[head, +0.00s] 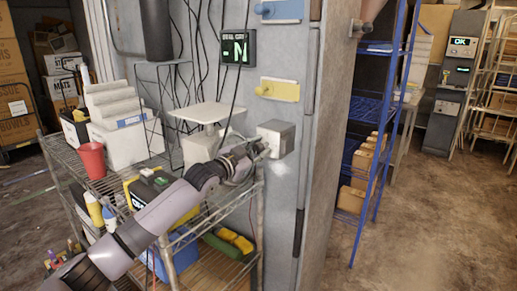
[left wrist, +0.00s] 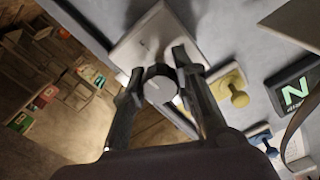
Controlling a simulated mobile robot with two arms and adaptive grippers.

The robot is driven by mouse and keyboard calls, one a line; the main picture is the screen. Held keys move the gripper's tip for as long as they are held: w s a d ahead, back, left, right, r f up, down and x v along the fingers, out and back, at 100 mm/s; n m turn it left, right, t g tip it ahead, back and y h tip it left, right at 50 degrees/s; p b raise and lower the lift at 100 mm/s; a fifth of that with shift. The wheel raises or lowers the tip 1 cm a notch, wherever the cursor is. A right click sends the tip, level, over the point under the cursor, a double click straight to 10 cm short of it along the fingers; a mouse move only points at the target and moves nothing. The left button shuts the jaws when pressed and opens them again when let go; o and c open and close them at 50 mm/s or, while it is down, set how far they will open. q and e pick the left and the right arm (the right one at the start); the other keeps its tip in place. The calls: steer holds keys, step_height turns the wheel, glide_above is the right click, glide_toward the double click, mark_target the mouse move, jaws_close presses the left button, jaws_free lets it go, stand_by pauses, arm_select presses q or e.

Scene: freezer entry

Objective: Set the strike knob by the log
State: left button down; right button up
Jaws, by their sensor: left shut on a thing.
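My left gripper (head: 258,150) is at the box's left side in the head view. In the left wrist view its fingers (left wrist: 160,80) stand on both sides of the knob and are shut on it. The knob's pointer and marks are not clear. A green-lit display (head: 238,47) shows a large letter, like N in the wrist view (left wrist: 295,93). My right gripper is not in view.
A yellow plate with a knob (head: 279,89) and a blue plate (head: 279,11) are on the wall above. A pale ledge (head: 207,112), possibly holding the log, juts out at left. A wire cart (head: 185,238) stands below my arm. Blue shelving (head: 382,120) is at right.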

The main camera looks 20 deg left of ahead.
arm_select(q)
steer(key=shift+f, duration=0.2)
steer(key=c, duration=1.2)
jaws_free()
steer(key=shift+r, duration=0.1)
steer(key=shift+c, duration=0.2)
steer(key=v, duration=1.2)
steer(key=shift+r, duration=0.1)
